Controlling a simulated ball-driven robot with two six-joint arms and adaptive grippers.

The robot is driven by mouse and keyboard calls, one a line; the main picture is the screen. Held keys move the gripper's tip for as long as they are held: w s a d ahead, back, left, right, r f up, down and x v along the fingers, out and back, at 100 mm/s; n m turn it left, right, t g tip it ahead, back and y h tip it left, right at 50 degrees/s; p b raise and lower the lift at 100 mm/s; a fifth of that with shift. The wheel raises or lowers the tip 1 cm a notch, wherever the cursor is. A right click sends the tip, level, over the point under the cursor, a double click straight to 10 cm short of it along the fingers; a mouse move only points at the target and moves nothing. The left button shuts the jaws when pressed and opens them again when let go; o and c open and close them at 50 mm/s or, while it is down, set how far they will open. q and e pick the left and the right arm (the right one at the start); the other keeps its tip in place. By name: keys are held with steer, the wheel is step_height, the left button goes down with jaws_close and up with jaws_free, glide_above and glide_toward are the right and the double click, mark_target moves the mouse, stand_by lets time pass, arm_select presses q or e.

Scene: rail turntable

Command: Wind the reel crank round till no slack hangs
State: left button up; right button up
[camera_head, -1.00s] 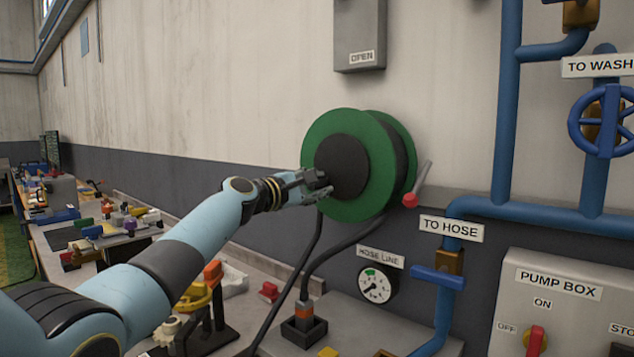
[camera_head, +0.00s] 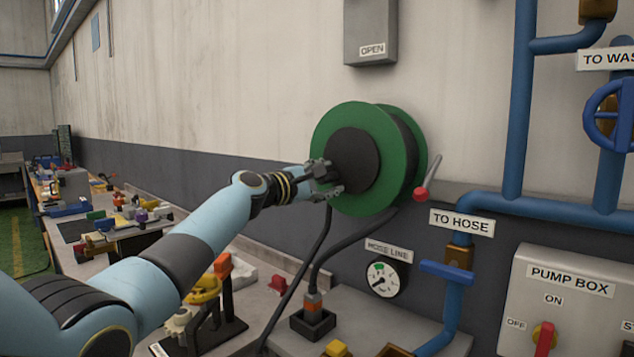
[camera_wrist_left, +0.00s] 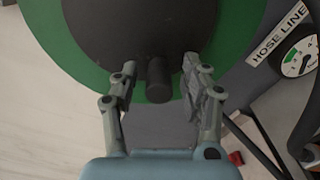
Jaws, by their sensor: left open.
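The green hose reel (camera_head: 323,129) with a dark hub (camera_head: 352,160) is mounted on the wall. My left gripper (camera_head: 335,178) is in front of the hub, near its lower left. In the left wrist view the open fingers of my left gripper (camera_wrist_left: 158,82) stand on either side of a dark cylindrical knob (camera_wrist_left: 158,80), which looks like the crank handle. The fingers appear apart from it. A dark hose (camera_head: 352,241) hangs in a bend below the reel. My right gripper is not in view.
A red-knobbed lever (camera_head: 421,193) sits right of the reel. Below are the hose line gauge (camera_head: 383,279), a blue valve handle (camera_head: 447,273) and the pump box (camera_head: 571,310). A cluttered bench (camera_head: 75,262) runs along the left wall.

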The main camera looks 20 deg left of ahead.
arm_select(q)
steer(key=v, duration=1.1)
steer(key=shift+s+a, duration=0.15)
steer(key=shift+s, duration=0.25)
